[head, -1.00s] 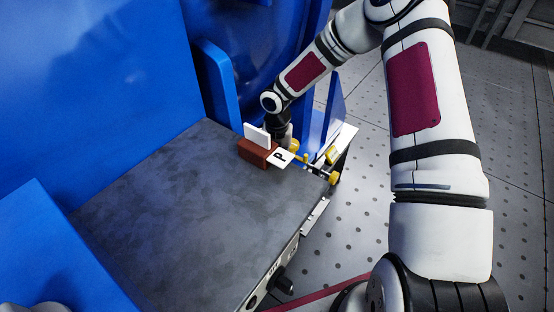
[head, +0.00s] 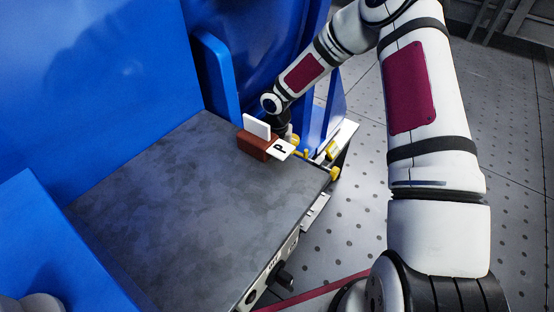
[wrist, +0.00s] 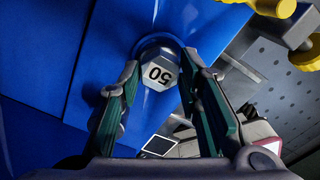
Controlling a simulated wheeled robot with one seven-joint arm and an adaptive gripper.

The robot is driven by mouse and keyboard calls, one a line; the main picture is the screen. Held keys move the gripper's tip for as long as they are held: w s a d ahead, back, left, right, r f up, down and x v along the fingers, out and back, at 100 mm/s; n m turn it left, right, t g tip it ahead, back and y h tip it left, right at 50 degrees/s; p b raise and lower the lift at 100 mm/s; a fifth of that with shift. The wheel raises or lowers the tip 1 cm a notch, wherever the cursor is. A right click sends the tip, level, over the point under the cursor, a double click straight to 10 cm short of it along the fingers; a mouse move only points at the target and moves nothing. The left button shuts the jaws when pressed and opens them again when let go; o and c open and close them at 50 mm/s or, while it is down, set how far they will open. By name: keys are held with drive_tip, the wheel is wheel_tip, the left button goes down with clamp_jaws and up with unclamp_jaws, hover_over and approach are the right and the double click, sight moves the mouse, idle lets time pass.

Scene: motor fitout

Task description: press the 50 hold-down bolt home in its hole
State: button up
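The 50 hold-down bolt (wrist: 158,74) shows in the wrist view as a pale hexagonal head with an upside-down "50" on its face. A dark round rim surrounds it against blue metal. The fingers of my gripper (wrist: 160,66) lie on the two sides of the head, their tips close against its edges, with no clear gap. The bolt's shank and its hole are hidden, so its depth cannot be seen. In the head view my wrist reaches down behind the brown block, and the fingers and bolt are hidden there.
A brown block (head: 252,147) with a white plate (head: 257,126) and a "P" card (head: 281,149) sits at the grey tabletop's (head: 190,210) far corner. Yellow knobs (head: 333,173) stand beside it. Blue walls (head: 215,75) rise close to my wrist. Perforated floor lies right.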

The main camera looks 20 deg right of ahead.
drive_tip(key=shift+o, duration=1.2)
drive_tip(key=shift+r, duration=0.15)
wheel_tip(320, 180, up, 12)
drive_tip(key=shift+s, duration=0.1)
